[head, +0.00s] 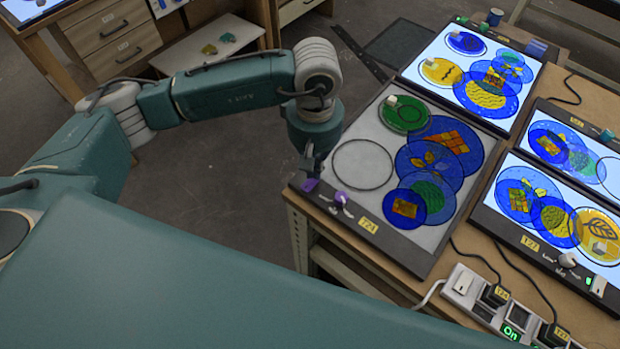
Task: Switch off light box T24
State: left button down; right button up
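Light box T24 (345,240) lies flat at the near left corner of the table, with a yellow tag (368,225) on its front frame. Its panel is dull grey, while the other boxes glow white. A pale dial with a purple part (341,199) sits on its front left frame. Several coloured glass discs and an empty dark ring lie on the panel. My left gripper (311,172) points down at the box's left corner, just left of the dial, close above a small purple piece (310,185). Its fingers are small and partly hidden. My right gripper is out of view.
Lit light boxes stand behind (417,72) and to the right (487,207). A power strip (463,283) with tagged plugs, cables and a green-lit "On" switch (511,332) lies at the near right. A wooden drawer cabinet (113,35) stands at the back left.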

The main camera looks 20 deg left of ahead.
pick_arm(q)
jog(key=shift+r+p, duration=0.75)
jog(key=shift+r, duration=1.95)
